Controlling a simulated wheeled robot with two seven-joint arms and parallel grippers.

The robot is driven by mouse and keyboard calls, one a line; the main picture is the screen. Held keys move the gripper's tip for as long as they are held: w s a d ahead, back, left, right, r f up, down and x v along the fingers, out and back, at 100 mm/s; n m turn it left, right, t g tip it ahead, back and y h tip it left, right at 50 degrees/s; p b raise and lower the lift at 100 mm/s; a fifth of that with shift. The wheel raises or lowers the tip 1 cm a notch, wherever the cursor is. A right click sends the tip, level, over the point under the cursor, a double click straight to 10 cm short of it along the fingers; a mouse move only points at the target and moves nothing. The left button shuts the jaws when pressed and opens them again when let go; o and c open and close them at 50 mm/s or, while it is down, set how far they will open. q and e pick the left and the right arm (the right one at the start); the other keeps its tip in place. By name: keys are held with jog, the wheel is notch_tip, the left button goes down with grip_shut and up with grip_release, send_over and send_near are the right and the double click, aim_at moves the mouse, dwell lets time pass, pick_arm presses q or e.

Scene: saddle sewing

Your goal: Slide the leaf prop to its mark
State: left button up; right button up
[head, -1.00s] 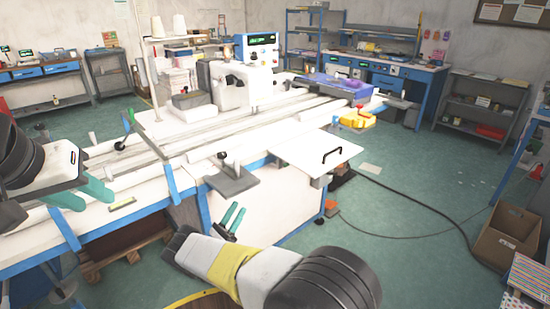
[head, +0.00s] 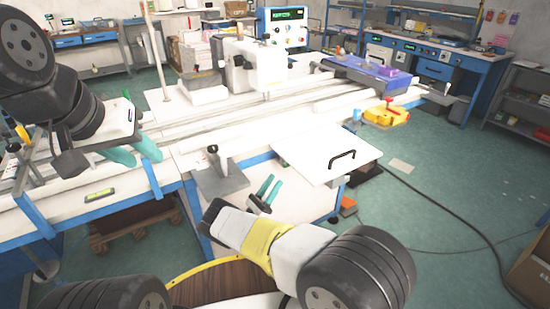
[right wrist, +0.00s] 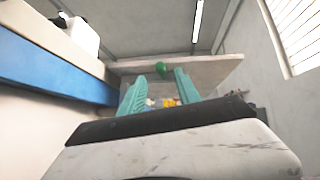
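The white leaf (head: 318,160) with a black handle extends from the front of the sewing table. In the right wrist view, a pale panel (right wrist: 205,72), apparently the leaf's underside, spans ahead with a round green knob (right wrist: 161,68) at it. I cannot make out the prop's body or its mark for certain. My right gripper (head: 266,190) is open and empty, below and left of the leaf; its teal fingers (right wrist: 158,95) show apart, with the knob beyond the gap, not touched. My left gripper (head: 135,153) is open over the table's left part, holding nothing visible.
A grey block with a clamp (head: 222,180) sits at the table's front edge, close to my right gripper. A black cable (head: 440,200) crosses the floor at right, which is otherwise mostly clear.

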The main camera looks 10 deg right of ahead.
jog(key=x, duration=0.6)
jog(key=shift+c, duration=0.2)
grip_shut()
